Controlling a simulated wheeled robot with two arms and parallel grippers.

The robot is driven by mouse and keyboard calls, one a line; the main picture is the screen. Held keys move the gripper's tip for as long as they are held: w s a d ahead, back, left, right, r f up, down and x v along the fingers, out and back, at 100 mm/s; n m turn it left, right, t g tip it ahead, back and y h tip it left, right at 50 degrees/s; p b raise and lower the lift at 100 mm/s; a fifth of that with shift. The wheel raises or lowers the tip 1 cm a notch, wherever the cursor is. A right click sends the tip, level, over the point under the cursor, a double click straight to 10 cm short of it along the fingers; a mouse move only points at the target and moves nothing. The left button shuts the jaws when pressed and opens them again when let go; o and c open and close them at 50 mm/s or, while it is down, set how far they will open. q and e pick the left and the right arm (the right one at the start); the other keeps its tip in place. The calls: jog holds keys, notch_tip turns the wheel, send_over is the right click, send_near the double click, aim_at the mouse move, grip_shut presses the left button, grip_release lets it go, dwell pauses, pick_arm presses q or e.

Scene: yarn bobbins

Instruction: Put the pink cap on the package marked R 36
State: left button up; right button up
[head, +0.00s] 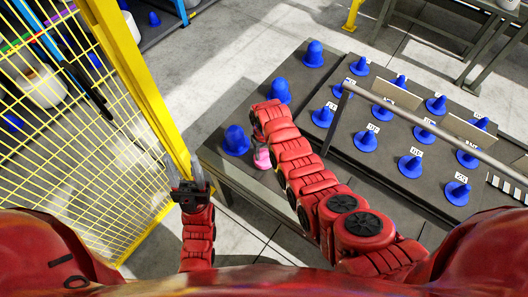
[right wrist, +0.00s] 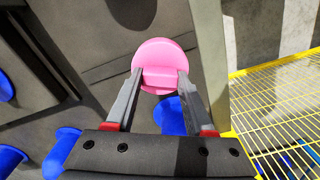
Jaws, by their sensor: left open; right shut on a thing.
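The pink cap (head: 262,159) is above the near left part of the dark table, beside a blue stack. In the right wrist view the pink cap (right wrist: 158,52) sits between the two fingertips of my right gripper (right wrist: 160,76), which is shut on it. In the head view my right gripper (head: 261,146) is mostly hidden by its own arm. My left gripper (head: 188,176) is open and empty, left of the table by the yellow fence. Several blue cone-shaped packages (head: 411,165) with small white labels stand in rows; I cannot read which is R 36.
Blue stacks (head: 314,54) stand along the table's left side, one (head: 236,141) close to the pink cap. A grey rail (head: 430,135) runs over the labelled rows. A yellow mesh fence (head: 80,150) is at the left.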

aim_at(264, 157)
jog(key=shift+f, duration=0.1)
jog(key=shift+f+b, duration=1.5)
jog(key=shift+f, duration=0.25)
jog(key=shift+f, duration=0.25)
jog(key=o, duration=1.4)
jog(key=shift+c, duration=0.2)
